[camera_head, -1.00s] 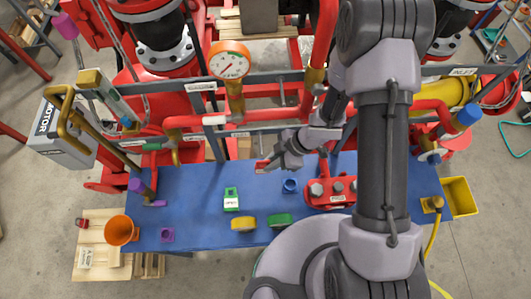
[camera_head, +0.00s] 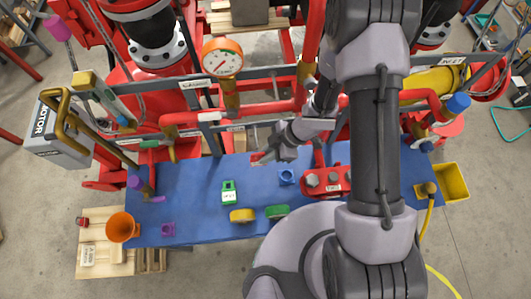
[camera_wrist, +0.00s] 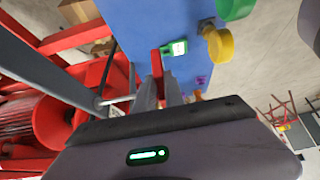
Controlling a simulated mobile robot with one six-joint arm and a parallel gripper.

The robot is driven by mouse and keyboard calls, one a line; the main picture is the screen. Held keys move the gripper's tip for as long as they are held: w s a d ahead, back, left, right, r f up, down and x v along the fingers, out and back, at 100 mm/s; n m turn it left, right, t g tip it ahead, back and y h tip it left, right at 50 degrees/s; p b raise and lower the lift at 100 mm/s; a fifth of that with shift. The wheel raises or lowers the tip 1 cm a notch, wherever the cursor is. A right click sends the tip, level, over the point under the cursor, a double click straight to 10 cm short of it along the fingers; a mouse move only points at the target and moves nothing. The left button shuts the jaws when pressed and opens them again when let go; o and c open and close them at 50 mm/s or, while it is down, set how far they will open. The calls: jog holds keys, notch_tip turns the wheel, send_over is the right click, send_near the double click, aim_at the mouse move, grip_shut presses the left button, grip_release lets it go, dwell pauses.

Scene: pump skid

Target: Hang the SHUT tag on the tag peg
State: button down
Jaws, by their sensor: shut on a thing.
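My gripper (camera_head: 262,158) is over the far part of the blue bench, near the grey pipe frame. It is shut on a small red tag (camera_wrist: 156,62), which shows between and beyond the fingertips in the wrist view. The lettering on the red tag cannot be read. A thin pale rod (camera_wrist: 115,101) sticks out of a grey post beside the fingers in the wrist view; it may be the tag peg, but I cannot be sure. The red tag is apart from it. In the head view the tag is tiny and partly hidden by the fingers.
The blue bench (camera_head: 190,215) carries a green tag (camera_head: 229,192), a yellow round piece (camera_head: 242,215), a green round piece (camera_head: 277,211), a blue ring (camera_head: 287,177) and a red block with bolts (camera_head: 328,181). Grey rails and red pipes stand close behind my gripper.

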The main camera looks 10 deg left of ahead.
jog(key=shift+w+r+p, duration=0.2)
jog(key=shift+w+p, duration=0.05)
jog(key=shift+p, duration=0.35)
jog(key=shift+a+f, duration=0.1)
jog(key=shift+a, duration=0.1)
jog(key=shift+w, duration=0.2)
